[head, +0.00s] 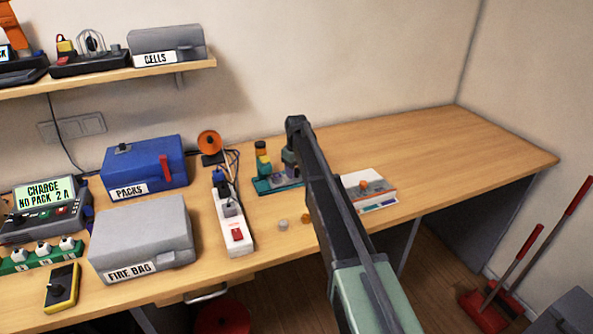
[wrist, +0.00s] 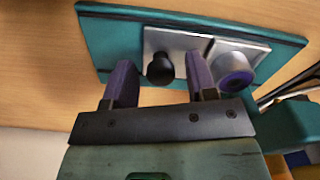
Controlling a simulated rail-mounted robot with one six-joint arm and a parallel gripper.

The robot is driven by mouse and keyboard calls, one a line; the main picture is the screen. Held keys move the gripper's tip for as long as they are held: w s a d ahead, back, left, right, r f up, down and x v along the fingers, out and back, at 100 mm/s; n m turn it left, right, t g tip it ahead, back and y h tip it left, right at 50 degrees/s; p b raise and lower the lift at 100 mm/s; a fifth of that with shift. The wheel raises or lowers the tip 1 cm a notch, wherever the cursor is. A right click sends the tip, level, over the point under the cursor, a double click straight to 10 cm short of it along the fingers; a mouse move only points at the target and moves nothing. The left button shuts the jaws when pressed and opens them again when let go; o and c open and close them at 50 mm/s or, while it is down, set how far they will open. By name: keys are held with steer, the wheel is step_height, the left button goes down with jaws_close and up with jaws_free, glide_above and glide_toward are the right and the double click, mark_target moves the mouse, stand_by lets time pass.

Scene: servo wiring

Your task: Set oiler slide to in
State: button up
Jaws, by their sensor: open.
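The oiler's teal base plate (wrist: 110,33) fills the top of the wrist view. No slide marking is readable. In the head view the teal base (head: 267,187) stands just left of my arm, which hides part of it.
Left of the base are a white power strip (head: 233,222) and an orange spool (head: 209,143). A white box (head: 369,186) lies right of my arm. The table's right side is clear.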

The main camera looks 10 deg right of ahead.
step_height(320, 180, up, 11)
steer(key=p, duration=1)
steer(key=shift+f, duration=0.2)
steer(key=shift+c, duration=0.3)
